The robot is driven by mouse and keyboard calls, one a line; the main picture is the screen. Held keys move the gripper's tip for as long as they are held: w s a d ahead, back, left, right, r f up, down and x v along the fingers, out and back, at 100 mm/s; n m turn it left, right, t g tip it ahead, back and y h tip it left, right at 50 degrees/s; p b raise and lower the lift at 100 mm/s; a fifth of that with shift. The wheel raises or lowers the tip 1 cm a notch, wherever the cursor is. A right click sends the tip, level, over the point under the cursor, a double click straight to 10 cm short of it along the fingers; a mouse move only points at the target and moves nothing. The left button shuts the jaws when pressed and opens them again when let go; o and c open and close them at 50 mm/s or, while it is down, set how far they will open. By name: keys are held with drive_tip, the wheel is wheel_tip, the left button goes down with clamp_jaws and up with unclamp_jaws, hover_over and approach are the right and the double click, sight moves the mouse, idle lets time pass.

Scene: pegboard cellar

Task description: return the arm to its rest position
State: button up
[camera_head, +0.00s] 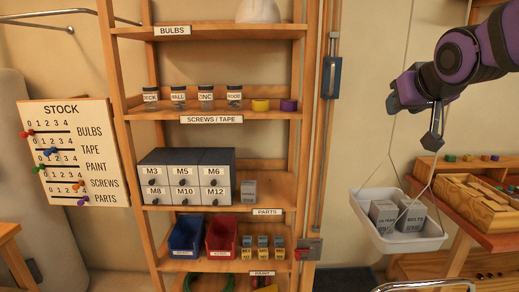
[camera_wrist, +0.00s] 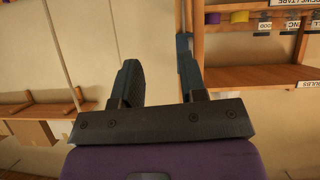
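My arm, purple and black, reaches in from the upper right of the head view. My gripper (camera_head: 413,125) hangs in the air above the white hanging tray (camera_head: 405,243), apart from it. In the wrist view, the two dark fingers of my gripper (camera_wrist: 158,55) stand apart with nothing between them. The gripper is open and empty. The rest of the arm is cut off by the picture edge.
The white tray hangs on thin lines and holds grey boxes (camera_head: 411,220). A wooden shelf unit (camera_head: 160,212) with jars, drawers and bins stands left of my arm. A workbench (camera_head: 480,231) with a wooden tray is at right. A stock board (camera_head: 68,153) is at left.

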drive_tip(key=s+f+g, duration=0.3)
drive_tip(key=s+f, duration=0.2)
drive_tip(key=s, duration=0.6)
drive_tip(key=s+f+g, duration=0.3)
drive_tip(key=s+f, duration=0.2)
drive_tip(key=s, duration=0.6)
drive_tip(key=shift+s+d+y, duration=0.3)
drive_tip(key=shift+d, duration=0.1)
